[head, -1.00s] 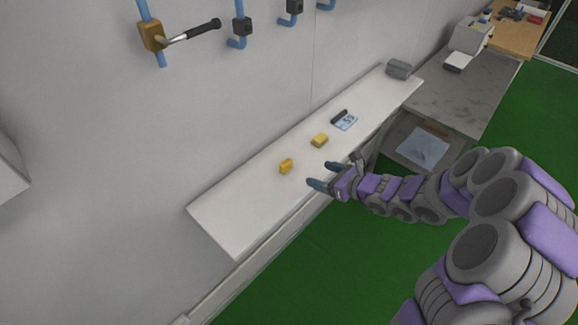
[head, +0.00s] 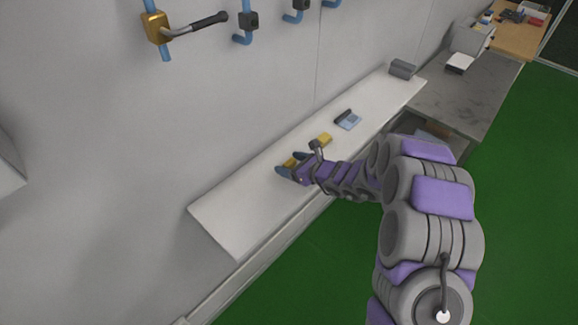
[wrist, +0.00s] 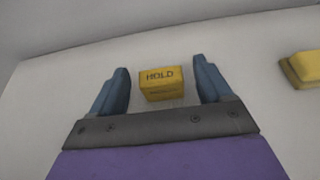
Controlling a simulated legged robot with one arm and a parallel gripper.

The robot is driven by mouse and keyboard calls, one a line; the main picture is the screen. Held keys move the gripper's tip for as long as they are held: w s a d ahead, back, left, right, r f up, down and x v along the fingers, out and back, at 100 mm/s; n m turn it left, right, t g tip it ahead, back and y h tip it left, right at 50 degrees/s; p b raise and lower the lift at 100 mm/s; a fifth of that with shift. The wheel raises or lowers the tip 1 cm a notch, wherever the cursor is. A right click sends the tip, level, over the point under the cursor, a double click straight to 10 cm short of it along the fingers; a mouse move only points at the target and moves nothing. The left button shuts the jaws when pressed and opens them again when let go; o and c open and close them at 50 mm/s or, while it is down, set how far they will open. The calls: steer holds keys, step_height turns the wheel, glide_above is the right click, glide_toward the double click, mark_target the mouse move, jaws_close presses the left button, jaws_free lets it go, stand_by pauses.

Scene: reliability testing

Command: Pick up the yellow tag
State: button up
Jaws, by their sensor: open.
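A yellow tag (wrist: 161,82) marked "HOLD" lies on the white shelf (head: 222,217). In the wrist view it sits between the two blue fingers of my gripper (wrist: 161,88), with a gap on each side. In the head view the tag (head: 291,161) is partly hidden by my gripper (head: 286,167). My gripper is open and empty. A second yellow block (head: 323,139) lies further along the shelf, partly behind my wrist. It also shows at the right edge of the wrist view (wrist: 302,68).
A dark and light-blue item (head: 347,120) and a grey object (head: 402,68) lie further along the shelf. The shelf's near-left end is clear.

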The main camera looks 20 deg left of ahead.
steer(key=shift+x, duration=0.9)
steer(key=shift+d+r, duration=0.15)
steer(key=shift+d, duration=0.15)
steer(key=shift+d+r, duration=0.1)
steer(key=shift+d, duration=0.25)
steer(key=shift+c, duration=1.2)
steer(key=shift+s+a, duration=0.1)
steer(key=shift+a, duration=0.4)
steer(key=c, duration=0.7)
steer(key=shift+d, duration=0.1)
steer(key=shift+c, duration=0.5)
steer(key=shift+d, duration=0.15)
